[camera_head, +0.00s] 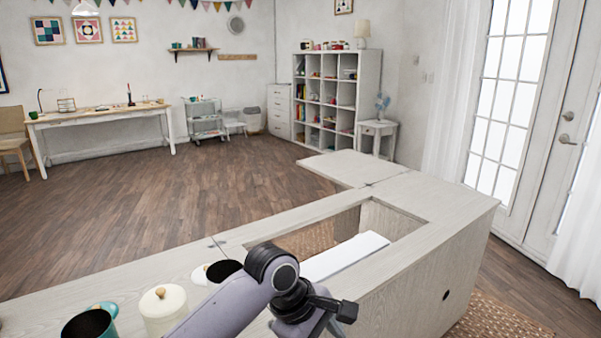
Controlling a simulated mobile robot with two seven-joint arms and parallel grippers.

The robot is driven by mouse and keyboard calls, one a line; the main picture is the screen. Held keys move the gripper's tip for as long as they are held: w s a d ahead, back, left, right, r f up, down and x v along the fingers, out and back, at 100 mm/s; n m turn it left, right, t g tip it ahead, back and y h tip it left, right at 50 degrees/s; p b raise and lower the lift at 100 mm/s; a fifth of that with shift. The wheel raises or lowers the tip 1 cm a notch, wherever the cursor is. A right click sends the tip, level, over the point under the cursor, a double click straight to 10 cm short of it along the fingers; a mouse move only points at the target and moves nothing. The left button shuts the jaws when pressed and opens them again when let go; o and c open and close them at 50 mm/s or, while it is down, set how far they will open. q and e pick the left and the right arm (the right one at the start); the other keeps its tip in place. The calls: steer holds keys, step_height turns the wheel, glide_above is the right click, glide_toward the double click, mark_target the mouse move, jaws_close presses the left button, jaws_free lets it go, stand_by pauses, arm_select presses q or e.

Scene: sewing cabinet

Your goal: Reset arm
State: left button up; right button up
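One of my arms rises from the bottom edge of the head view, with a grey link and black joints, and bends back down near the bottom middle. No gripper fingers of mine can be made out. The sewing cabinet (440,270) has a pale wood top with a rectangular opening. A white panel (345,255) lies inside the opening. A hinged leaf (350,168) extends from the far side of the cabinet.
A cream lidded canister (162,308) and an open teal canister (90,327) stand on the cabinet at lower left. Another dark-mouthed container (222,270) is partly behind my arm. The wooden floor (190,205) beyond is clear. Glass doors (505,90) are at right.

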arm_select(q)
steer(key=s+a+f+m+t+h, duration=0.1)
steer(key=s+a+f+m+t, duration=0.2)
steer(key=f, duration=0.4)
steer(key=s+a+f+m+t+h, duration=0.1)
steer(key=s+a+f+t, duration=0.1)
steer(key=a+f, duration=0.35)
steer(key=s+a+f+m+t+y+p, duration=0.1)
steer(key=s+a+f+m+t+y, duration=0.1)
steer(key=s+a, duration=0.5)
steer(key=s+a+f+m+t+y, duration=0.2)
steer(key=s+a+m, duration=0.4)
steer(key=a, duration=0.3)
step_height(320, 180, down, 2)
steer(key=shift+s+f+t+y+p, duration=0.15)
steer(key=shift+s+t+y+p, duration=0.2)
steer(key=shift+s+y, duration=0.2)
arm_select(e)
steer(key=s+d+f+m+t+h, duration=0.1)
steer(key=s+d+f+m+h, duration=0.3)
steer(key=s, duration=0.3)
steer(key=s+d+f+m+t+h, duration=0.2)
steer(key=s+d+f+m+h, duration=0.1)
steer(key=s+d+f+h, duration=0.1)
steer(key=s+d+f, duration=0.1)
steer(key=s+d, duration=0.1)
steer(key=s, duration=0.1)
steer(key=shift+s+d+m, duration=0.2)
steer(key=shift+d+m, duration=0.1)
steer(key=shift+m, duration=0.1)
